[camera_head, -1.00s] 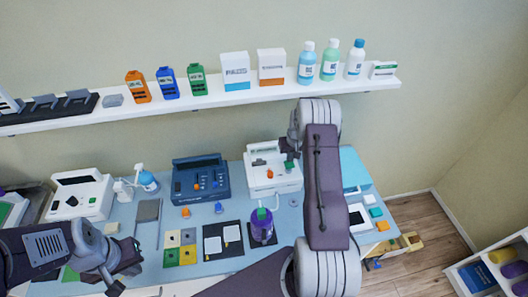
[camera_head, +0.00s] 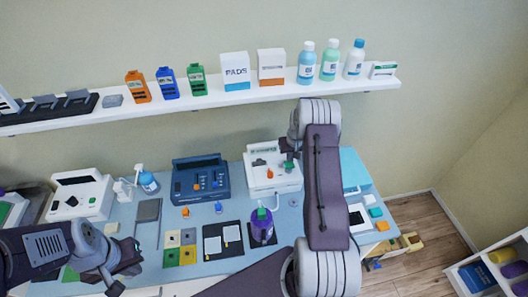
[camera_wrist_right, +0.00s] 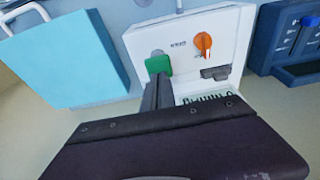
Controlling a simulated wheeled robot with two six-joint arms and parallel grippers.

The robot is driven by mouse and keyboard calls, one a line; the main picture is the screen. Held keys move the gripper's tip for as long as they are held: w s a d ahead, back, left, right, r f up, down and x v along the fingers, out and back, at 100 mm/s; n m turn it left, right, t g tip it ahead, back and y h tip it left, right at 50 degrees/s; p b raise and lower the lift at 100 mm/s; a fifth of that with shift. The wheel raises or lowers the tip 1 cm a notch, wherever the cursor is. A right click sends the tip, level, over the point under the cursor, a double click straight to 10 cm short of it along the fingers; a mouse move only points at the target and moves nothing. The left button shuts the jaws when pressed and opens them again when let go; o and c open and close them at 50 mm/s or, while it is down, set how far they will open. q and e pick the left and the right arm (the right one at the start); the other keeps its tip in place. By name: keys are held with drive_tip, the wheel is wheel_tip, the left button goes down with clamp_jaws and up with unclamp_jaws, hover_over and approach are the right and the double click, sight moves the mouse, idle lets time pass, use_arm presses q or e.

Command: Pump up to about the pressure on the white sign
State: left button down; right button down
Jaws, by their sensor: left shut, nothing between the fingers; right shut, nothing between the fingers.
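A white device (camera_head: 257,182) stands at the back right of the blue table, with an orange knob (camera_head: 259,162) on its face. In the right wrist view its white face (camera_wrist_right: 182,29) shows the orange knob (camera_wrist_right: 203,43) and a green button (camera_wrist_right: 158,65). My right gripper (camera_wrist_right: 157,92) is shut and empty, its fingertips right at the green button; I cannot tell if they press it. In the head view my right gripper (camera_head: 289,164) is partly hidden by its arm. My left gripper (camera_head: 130,265) is shut and empty at the table's left. I cannot make out a white sign or pressure reading.
A dark blue device (camera_head: 200,184) stands left of the white one, and a light blue box (camera_head: 353,168) to its right. A shelf (camera_head: 215,101) runs above.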

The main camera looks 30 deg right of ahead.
sight(290, 164)
drive_tip(key=shift+f, duration=0.1)
drive_tip(key=shift+s+f+b, duration=0.1)
drive_tip(key=shift+f+b, duration=1.75)
drive_tip(key=shift+f, duration=0.35)
drive_tip(key=shift+r, duration=0.1)
drive_tip(key=shift+r+p, duration=1.4)
drive_tip(key=shift+r, duration=0.8)
drive_tip(key=shift+f, duration=0.15)
